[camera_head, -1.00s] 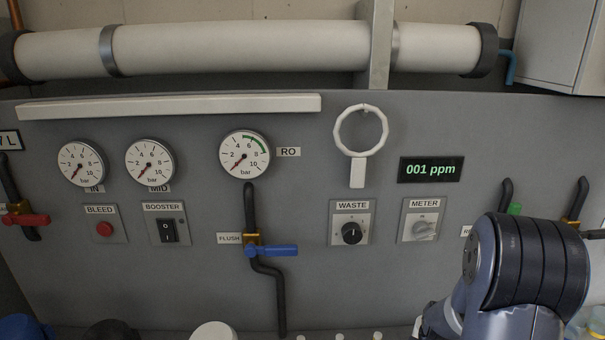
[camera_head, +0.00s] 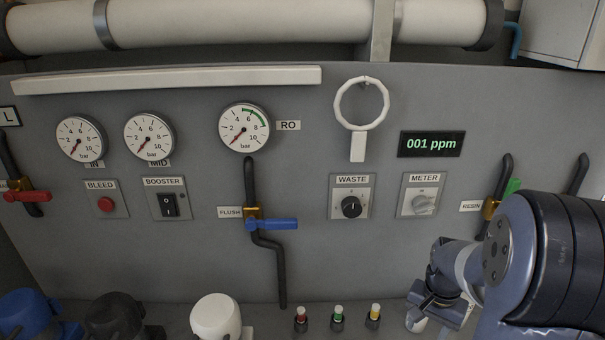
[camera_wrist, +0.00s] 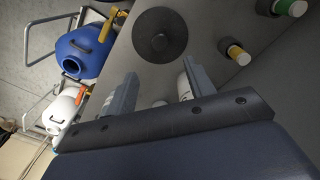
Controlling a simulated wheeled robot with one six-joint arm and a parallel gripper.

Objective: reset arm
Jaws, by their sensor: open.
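My arm is at the lower right of the head view, in front of the grey panel (camera_head: 330,265). My gripper (camera_head: 428,298) is small and partly hidden there, low below the METER knob (camera_head: 423,203). In the wrist view my gripper (camera_wrist: 160,72) is open, its two fingers well apart. I see nothing clasped between the fingers. A white rounded thing shows just behind the right finger, partly hidden.
Blue-handled FLUSH valve (camera_head: 272,224) and black WASTE knob (camera_head: 351,207) are on the panel. Below stand a white housing (camera_head: 215,316) and small capped vials (camera_head: 338,318). The wrist view shows a blue container (camera_wrist: 85,50) and a white one (camera_wrist: 62,108) on a metal-framed carrier.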

